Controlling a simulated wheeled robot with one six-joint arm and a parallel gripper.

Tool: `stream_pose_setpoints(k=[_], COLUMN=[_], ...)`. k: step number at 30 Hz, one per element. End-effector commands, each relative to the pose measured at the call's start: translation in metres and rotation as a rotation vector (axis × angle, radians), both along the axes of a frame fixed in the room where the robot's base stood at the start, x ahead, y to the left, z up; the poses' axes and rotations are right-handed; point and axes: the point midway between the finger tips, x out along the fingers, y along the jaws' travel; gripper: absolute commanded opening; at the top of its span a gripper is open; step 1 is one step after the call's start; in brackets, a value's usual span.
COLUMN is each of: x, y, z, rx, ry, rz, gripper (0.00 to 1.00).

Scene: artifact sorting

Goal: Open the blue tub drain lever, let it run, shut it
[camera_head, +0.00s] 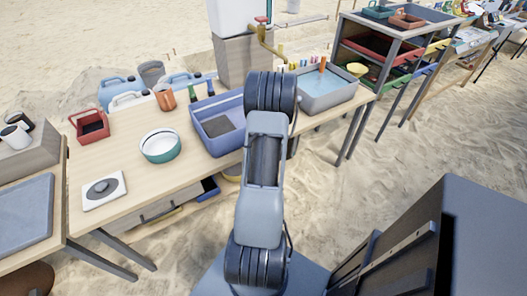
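A blue tub (204,105) stands on the wooden table, left of my arm. A dark brown-grey patch lies on its floor, and I cannot tell whether there is water in it. My arm covers the tub's right end. I cannot make out a drain lever on the tub. A grey basin (346,94) holding light blue water stands right of my arm, with an orange item upright in it. My arm rises through the middle of the picture and its elbow is in front of the table's far side. My gripper is not in view.
A teal-rimmed bowl (160,146), a red caddy (91,125), an orange cup (165,97) and a white plate with a dark disc (104,190) stand left of the tub. A brass tap (267,42) with a red handle is behind my elbow. Sand surrounds the tables.

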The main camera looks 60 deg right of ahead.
Motion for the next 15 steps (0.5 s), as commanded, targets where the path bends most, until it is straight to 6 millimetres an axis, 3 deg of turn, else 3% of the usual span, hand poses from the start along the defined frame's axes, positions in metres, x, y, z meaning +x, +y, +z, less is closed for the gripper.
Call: stream_pose_setpoints(k=[15], x=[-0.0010], y=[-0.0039], z=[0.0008], rx=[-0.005], ry=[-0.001], rz=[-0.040], gripper=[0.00])
